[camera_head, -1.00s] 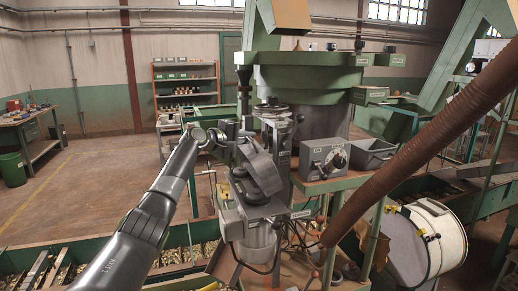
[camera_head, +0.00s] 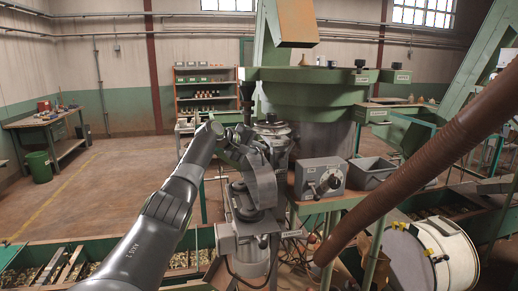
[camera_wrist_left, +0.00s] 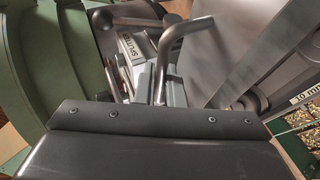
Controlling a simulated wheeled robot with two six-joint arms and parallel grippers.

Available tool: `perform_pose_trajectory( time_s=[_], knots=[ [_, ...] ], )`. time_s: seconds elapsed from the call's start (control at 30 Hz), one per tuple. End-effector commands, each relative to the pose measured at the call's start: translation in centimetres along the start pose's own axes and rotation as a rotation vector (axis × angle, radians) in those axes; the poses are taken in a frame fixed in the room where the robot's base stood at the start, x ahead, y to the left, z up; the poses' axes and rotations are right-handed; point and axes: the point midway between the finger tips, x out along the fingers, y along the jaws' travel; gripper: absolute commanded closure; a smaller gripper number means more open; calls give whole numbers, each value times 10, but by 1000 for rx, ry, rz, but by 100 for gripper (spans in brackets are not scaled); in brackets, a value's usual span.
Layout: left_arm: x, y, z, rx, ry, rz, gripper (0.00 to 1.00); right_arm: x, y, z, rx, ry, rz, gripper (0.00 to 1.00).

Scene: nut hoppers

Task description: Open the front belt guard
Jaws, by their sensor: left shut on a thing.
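The belt guard looks to be the curved grey metal plate (camera_head: 263,182); it stands raised over the grey machine head (camera_head: 245,212). My left gripper (camera_head: 240,142) reaches in from the left at the plate's upper end and is shut on it, seemingly at its handle. In the left wrist view a bent metal rod handle (camera_wrist_left: 181,38) stands just ahead of my dark gripper body. My gripper body hides most of the contact. My right gripper is not in view.
A grey control box (camera_head: 320,178) with a knob and a grey bin (camera_head: 371,172) stand right of the guard. A thick brown hose (camera_head: 420,165) crosses the right side. A large green hopper (camera_head: 315,92) rises behind. Open floor lies to the left.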

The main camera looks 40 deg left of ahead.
Motion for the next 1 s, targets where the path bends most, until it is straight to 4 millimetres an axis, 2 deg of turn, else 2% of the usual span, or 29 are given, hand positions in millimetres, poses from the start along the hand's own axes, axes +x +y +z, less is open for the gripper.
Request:
perform_pose_trajectory(
  time_s=[0.1, 0.13, 0.27, 0.3, 0.67, 0.87, 1.0],
  knots=[
    [2, -4, 2, -2, -6, -8, 100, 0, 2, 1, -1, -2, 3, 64],
    [2, -4, 2, -3, -6, -8, 88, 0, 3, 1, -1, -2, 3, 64],
    [2, -4, 2, -2, -4, -6, 71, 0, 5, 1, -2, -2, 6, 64],
    [2, -4, 1, -2, -4, -6, 70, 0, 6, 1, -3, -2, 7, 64],
    [-4, -4, 0, -2, 0, -4, 70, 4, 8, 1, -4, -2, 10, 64],
    [-24, -6, 0, 2, 2, -3, 70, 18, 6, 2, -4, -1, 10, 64],
    [-50, -7, 0, 3, 4, -3, 70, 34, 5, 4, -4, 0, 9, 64]
  ],
)
